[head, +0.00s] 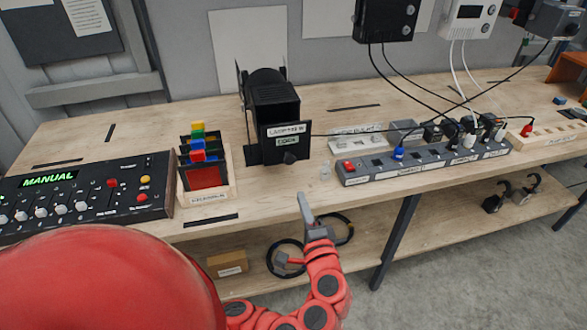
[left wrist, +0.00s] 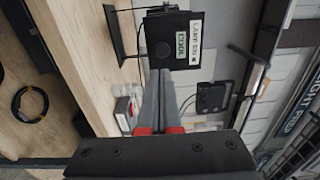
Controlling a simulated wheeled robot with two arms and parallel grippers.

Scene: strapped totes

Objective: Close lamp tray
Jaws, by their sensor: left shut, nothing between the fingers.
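The black lamp housing (head: 272,98) stands on the workbench near the middle of the head view. Its front panel (head: 297,146) carries white and green labels, the green one reading COOL, and a dark knob (head: 290,158). I cannot tell how far the tray stands out. My left gripper (head: 303,200) is shut and empty, in front of the bench edge and below the lamp front. In the left wrist view the shut grey fingers (left wrist: 160,75) point at the labelled panel (left wrist: 190,40) and overlap its edge; contact is unclear. My right gripper is not in view.
A power strip (head: 425,163) with several plugs and cables lies further right. A coloured-filter rack (head: 205,170) and a control desk (head: 85,190) stand left. Coiled cables (head: 285,258) and a box (head: 227,263) are on the lower shelf.

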